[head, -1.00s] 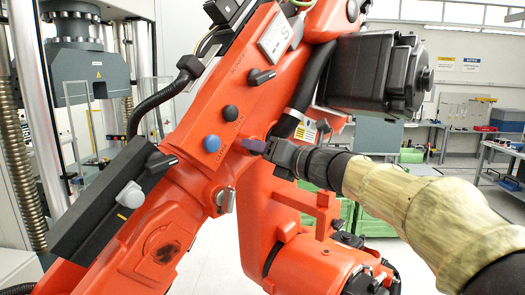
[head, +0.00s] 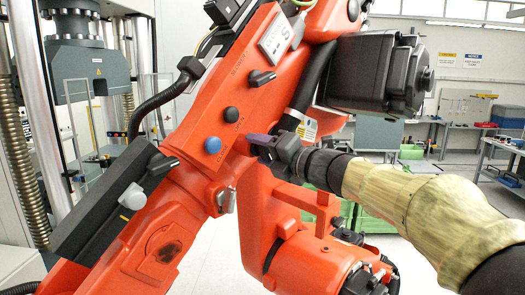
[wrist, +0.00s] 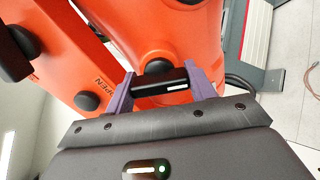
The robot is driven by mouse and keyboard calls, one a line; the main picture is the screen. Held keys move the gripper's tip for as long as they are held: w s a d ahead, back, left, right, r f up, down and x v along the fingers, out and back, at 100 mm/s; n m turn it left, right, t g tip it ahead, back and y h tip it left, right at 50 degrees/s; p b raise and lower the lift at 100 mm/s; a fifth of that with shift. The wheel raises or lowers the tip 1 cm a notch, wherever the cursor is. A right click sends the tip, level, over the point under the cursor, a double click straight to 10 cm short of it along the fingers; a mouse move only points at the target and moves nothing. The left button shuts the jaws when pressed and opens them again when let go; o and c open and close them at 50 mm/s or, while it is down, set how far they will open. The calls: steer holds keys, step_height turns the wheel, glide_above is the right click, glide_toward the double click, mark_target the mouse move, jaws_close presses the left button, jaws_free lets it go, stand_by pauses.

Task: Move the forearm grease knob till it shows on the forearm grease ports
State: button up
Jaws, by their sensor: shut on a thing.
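My gripper (head: 258,141) has purple fingers and reaches in from the right to the orange machine arm (head: 262,45). In the wrist view, my gripper (wrist: 163,84) is shut on a black bar-shaped knob (wrist: 158,82) with a short white mark, which appears to be the forearm grease knob. The fingers stand on either side of it. In the head view the held knob is hidden behind the fingers. No grease port label for it is readable.
A blue button (head: 212,145) and a black button (head: 231,113) sit close left of my gripper on the orange arm. A black motor housing (head: 370,72) is at upper right. Workbenches stand far behind.

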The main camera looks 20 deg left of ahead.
steer(key=o, duration=1)
steer(key=shift+d, duration=0.1)
steer(key=shift+s+d+f+b, duration=0.1)
steer(key=shift+s+d+b, duration=0.05)
steer(key=shift+d+b, duration=0.2)
steer(key=b+v, duration=0.6)
steer(key=v, duration=1)
steer(key=shift+s+d, duration=0.25)
